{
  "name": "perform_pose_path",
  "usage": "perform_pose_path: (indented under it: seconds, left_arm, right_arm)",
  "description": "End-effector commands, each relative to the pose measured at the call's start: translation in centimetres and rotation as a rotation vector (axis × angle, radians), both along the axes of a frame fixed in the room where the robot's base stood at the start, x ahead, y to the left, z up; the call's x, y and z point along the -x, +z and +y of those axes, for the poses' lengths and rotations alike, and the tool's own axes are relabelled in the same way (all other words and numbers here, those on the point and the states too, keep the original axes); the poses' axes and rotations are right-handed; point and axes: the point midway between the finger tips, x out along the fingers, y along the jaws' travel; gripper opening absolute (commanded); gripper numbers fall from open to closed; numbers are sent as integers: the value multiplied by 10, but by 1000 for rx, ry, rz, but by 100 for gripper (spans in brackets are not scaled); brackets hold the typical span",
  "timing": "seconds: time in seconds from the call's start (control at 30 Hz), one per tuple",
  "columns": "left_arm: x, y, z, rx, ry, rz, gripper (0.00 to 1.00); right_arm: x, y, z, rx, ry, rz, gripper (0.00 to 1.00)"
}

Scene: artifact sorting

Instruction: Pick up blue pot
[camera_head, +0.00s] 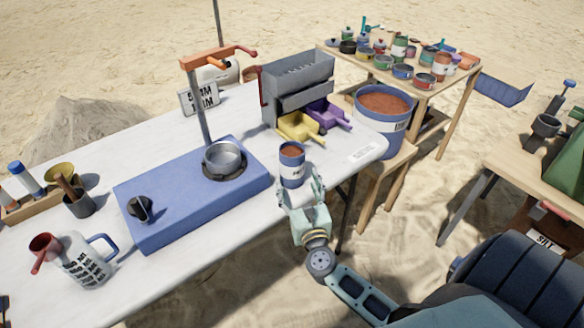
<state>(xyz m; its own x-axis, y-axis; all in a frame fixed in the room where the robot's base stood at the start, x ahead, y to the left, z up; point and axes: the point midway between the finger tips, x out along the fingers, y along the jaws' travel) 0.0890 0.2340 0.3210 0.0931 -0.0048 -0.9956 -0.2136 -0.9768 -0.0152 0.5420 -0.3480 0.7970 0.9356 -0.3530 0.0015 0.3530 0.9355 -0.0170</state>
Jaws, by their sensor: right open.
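A small blue pot (291,173) with a pale label and brown fill stands upright on the white table near its front edge, right of the blue stand. My right gripper (299,187) is open and empty, just in front of the pot. Its fingers point at the pot, one on each side of its lower part. I cannot tell whether either finger touches it. My left gripper is not in view.
A blue stand (180,209) with a metal bowl (225,158) is left of the pot. A grey sorter (297,87) with yellow and purple trays is behind it. A large blue bucket (378,141) stands beyond the table's right end. A jug (82,262) is at the left.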

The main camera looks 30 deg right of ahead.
Motion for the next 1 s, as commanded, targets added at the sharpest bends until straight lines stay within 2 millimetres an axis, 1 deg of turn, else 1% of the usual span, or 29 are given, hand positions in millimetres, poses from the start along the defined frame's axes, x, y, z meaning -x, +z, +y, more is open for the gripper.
perform_pose_path:
  seconds: [0.1, 0.27, 0.47, 0.6, 0.7, 0.9, 1.0]
  left_arm:
    - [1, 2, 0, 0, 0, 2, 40]
    - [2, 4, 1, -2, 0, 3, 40]
    - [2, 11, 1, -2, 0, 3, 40]
    - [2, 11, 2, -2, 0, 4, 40]
    - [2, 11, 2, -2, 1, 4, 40]
    - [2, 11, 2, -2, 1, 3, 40]
    - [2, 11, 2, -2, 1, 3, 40]
  right_arm:
    - [-9, 0, -8, -21, -19, -7, 67]
    - [-26, 1, -14, -20, -17, -8, 67]
    - [-52, 4, -22, -17, -17, -7, 67]
    - [-68, 1, -27, -16, -16, -5, 67]
    - [-72, 0, -29, -17, -16, -5, 67]
    - [-73, 0, -29, -17, -15, -5, 67]
    - [-73, 0, -29, -17, -15, -5, 59]
